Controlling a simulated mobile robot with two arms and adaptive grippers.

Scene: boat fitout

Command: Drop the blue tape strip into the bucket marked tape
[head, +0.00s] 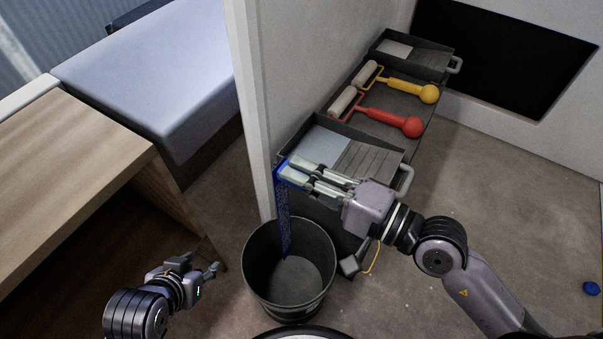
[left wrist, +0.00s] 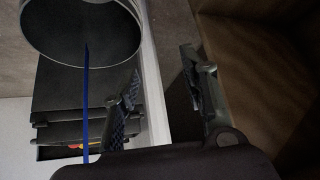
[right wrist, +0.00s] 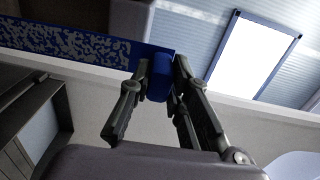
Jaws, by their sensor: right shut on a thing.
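The blue tape strip (head: 284,212) hangs from my right gripper (head: 284,172), which is shut on its upper end. The strip is mottled with grey, and its lower part hangs inside the rim of the dark bucket (head: 326,282). In the right wrist view the fingers close around a blue end of the strip (right wrist: 70,42). The strip (left wrist: 86,110) and bucket (left wrist: 132,40) also show in the left wrist view. No marking is readable on the bucket. My left gripper (head: 200,268) is open and empty, low and left of the bucket.
A dark bench with paint trays (head: 375,145), a red roller (head: 392,120) and a yellow roller (head: 408,90) stands behind the bucket. A white partition edge (head: 250,110) rises beside it. A wooden table (head: 70,160) is at left. A small blue thing (head: 591,288) lies on the open floor at right.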

